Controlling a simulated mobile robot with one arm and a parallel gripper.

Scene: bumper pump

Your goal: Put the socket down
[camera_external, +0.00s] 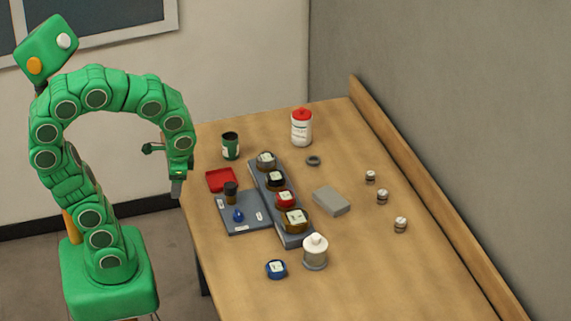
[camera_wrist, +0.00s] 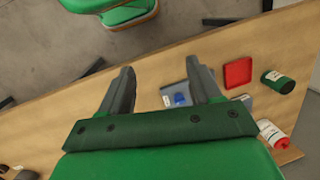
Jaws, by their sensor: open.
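My gripper (camera_external: 177,187) is open above the table's left edge, with nothing between its fingers. Its two dark fingers are spread wide in the wrist view (camera_wrist: 160,68). A grey-blue mat (camera_external: 236,227) lies to its right on the table. A dark cylinder with a brownish lower part (camera_external: 231,193) stands on the mat; I cannot tell for sure that it is the socket. A small blue piece (camera_external: 238,215) is beside it, and also shows in the wrist view (camera_wrist: 180,99). My gripper is apart from both. In the wrist view the right finger covers part of the mat.
A red tray (camera_external: 221,180) and a green can (camera_external: 230,146) are behind the mat. A dark rack (camera_external: 259,184) of round labelled pots stands right of it. A red-capped bottle (camera_external: 302,128), grey block (camera_external: 331,201), white bottle (camera_external: 315,253) and blue pot (camera_external: 276,269) stand around. The front right is clear.

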